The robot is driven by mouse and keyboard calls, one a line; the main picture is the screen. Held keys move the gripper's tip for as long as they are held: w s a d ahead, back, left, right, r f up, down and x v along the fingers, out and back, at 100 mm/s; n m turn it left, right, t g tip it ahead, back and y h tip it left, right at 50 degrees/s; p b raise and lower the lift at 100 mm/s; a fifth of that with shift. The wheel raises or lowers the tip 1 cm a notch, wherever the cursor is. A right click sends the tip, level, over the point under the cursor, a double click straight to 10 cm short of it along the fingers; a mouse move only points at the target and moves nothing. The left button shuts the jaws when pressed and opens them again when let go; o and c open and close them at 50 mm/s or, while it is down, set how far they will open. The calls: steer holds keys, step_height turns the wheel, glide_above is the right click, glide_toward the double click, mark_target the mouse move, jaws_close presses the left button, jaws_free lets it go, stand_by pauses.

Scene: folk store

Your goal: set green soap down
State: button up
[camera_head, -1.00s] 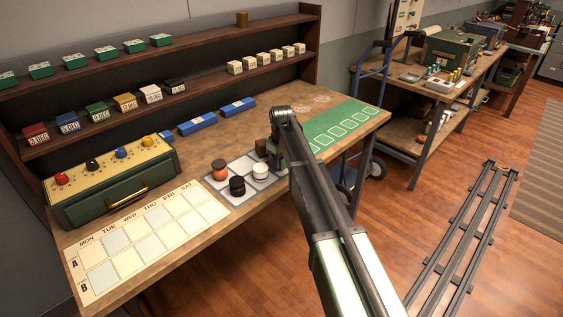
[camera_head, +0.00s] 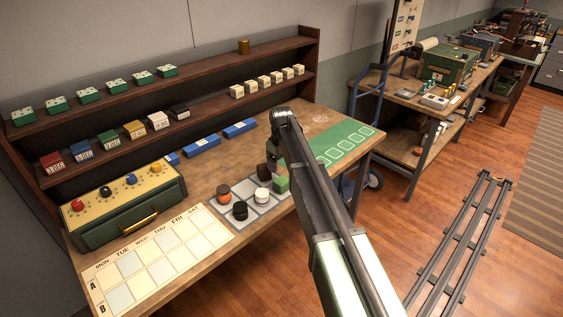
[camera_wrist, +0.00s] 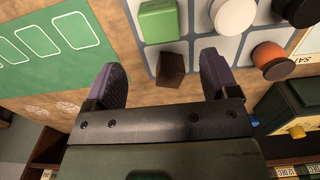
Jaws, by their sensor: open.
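The green soap (camera_head: 281,185) is a bright green block resting on the grey tray (camera_head: 252,212), at its right end in the head view. It also shows near the top of the wrist view (camera_wrist: 158,20), upright and apart from my fingers. My gripper (camera_wrist: 160,78) is open, with its two dark fingers spread wide. A dark brown block (camera_wrist: 171,69) shows between the fingertips, not gripped; I cannot tell how far below them it is. In the head view, my arm partly hides the gripper above the tray's back right.
The tray also bears a white round piece (camera_head: 262,196), a black one (camera_head: 240,210) and an orange one with a dark top (camera_head: 223,192). The green mat (camera_head: 350,142) with outlined cells is empty. A weekday chart (camera_head: 160,262) and a control box (camera_head: 125,208) stand left.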

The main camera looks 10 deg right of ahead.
steer(key=s+r+m, duration=0.1)
steer(key=s+m, duration=0.5)
steer(key=s, duration=2.7)
steer(key=shift+s+r+m, duration=0.15)
steer(key=shift+r+m, duration=0.05)
steer(key=shift+m, duration=0.1)
